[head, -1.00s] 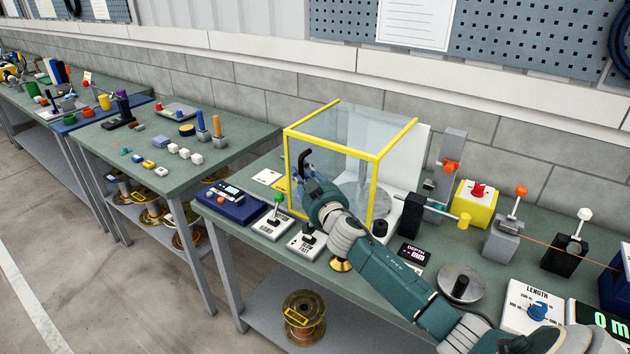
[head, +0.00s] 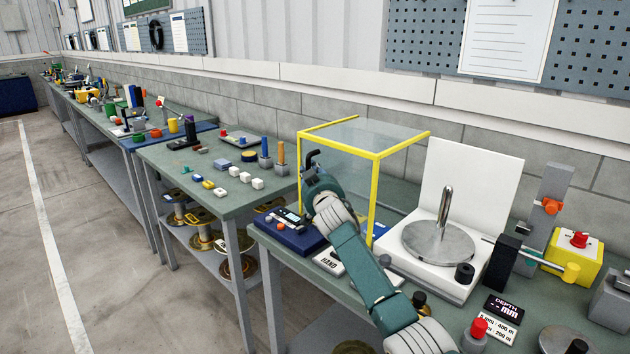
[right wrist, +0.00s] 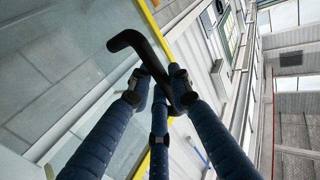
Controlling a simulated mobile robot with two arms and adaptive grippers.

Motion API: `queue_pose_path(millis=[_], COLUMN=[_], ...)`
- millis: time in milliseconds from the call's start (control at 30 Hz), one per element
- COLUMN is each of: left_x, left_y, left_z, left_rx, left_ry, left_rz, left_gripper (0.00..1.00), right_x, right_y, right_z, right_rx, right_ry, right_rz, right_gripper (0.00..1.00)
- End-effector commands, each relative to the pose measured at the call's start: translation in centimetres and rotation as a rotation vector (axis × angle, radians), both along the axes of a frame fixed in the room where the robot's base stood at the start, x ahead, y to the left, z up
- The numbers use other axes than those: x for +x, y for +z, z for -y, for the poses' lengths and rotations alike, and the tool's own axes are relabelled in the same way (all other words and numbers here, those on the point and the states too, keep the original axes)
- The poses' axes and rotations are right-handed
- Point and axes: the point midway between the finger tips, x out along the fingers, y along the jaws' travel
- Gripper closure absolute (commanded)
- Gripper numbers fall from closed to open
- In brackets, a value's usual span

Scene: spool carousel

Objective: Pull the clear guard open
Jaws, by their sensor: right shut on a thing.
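The clear guard (head: 375,190) is a see-through box with yellow edges. It stands to the left of the white spool carousel base (head: 425,272), whose round grey plate (head: 438,242) and upright spindle are uncovered. My right gripper (head: 312,172) is at the guard's left front side. In the right wrist view its fingers (right wrist: 158,88) are closed around the black bent handle (right wrist: 133,41) of the guard, with the clear panel and a yellow edge beside it. The handle's top (head: 311,156) also shows in the head view. My left gripper is not in view.
A blue device (head: 290,238) sits under my right forearm. A second bench (head: 210,200) with small parts lies left, across a narrow gap.

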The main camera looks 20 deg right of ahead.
Motion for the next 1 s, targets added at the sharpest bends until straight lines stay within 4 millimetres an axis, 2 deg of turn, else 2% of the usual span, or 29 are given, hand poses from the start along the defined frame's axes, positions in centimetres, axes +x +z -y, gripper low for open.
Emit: queue_pose_path(millis=[367, 400, 500, 833, 1000], left_x=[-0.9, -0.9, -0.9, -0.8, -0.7], left_y=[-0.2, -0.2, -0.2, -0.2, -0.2], left_z=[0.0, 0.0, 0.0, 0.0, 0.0], left_rx=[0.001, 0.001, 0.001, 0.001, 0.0], left_ry=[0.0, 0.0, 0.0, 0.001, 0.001], left_rz=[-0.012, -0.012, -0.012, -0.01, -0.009], left_gripper=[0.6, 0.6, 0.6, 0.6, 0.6], right_x=[0.1, 0.1, 0.1, 0.0, -1.2], right_y=[0.0, 0.0, 0.0, 0.0, -0.1], right_z=[-0.1, -0.1, -0.1, -0.1, -0.3], right_rx=[0.002, 0.002, 0.002, 0.001, 0.0], right_ry=[0.001, 0.001, 0.0, 0.0, 0.0], right_rz=[-0.001, -0.001, -0.001, -0.001, 0.0], right_gripper=[1.0, 0.79, 0.64, 0.64, 0.64])
